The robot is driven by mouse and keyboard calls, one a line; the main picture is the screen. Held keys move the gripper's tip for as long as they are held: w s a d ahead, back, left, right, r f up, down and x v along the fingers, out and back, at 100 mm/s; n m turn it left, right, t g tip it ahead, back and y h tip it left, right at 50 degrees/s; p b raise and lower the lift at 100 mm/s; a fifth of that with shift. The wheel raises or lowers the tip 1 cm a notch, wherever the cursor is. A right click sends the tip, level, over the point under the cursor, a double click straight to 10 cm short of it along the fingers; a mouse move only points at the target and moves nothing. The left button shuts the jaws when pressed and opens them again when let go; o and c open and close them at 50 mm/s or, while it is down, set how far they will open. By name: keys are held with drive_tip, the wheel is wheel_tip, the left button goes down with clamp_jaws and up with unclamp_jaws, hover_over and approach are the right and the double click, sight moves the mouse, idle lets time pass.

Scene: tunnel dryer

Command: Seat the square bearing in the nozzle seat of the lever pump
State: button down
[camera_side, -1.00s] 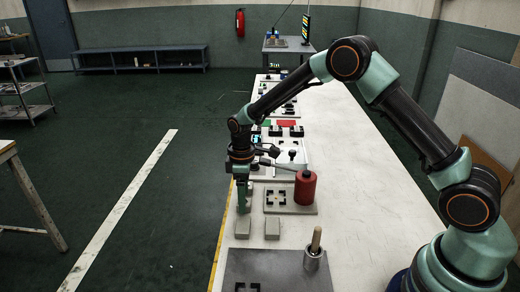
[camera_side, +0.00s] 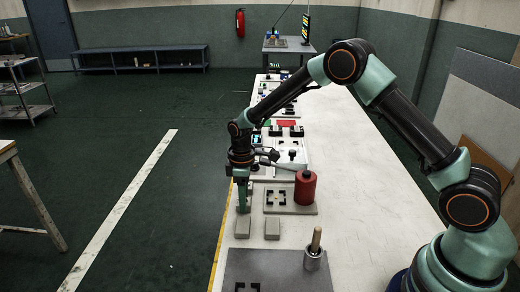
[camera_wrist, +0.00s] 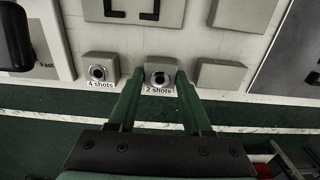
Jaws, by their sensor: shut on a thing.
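My gripper (camera_side: 243,209) points down at the left edge of the bench. In the wrist view its two green fingers (camera_wrist: 157,97) are shut on a small grey square block (camera_wrist: 160,64) with a metal ring, a dark centre and a "2 shots" label; I take it as the square bearing. I cannot tell whether it touches the bench. The lever pump has a red cylinder (camera_side: 306,188) and a grey baseplate (camera_side: 302,210). Black corner pieces on the plate form the square nozzle seat (camera_side: 276,197), right of my gripper. The seat shows partly in the wrist view (camera_wrist: 132,14).
A similar ringed block labelled "4 shots" (camera_wrist: 100,67) stands beside the held one. Two plain grey blocks (camera_side: 243,228) (camera_side: 272,230) stand nearer the camera. The bench's right side is clear.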

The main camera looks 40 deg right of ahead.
wheel_tip(320, 180, up, 19)
drive_tip(key=r, duration=0.1)
hover_over(276, 198)
wheel_tip(276, 198, down, 14)
drive_tip(key=shift+s, duration=0.15)
drive_tip(key=shift+f, duration=2.5)
drive_tip(key=c, duration=0.6)
unclamp_jaws()
drive_tip(key=shift+f, duration=0.15)
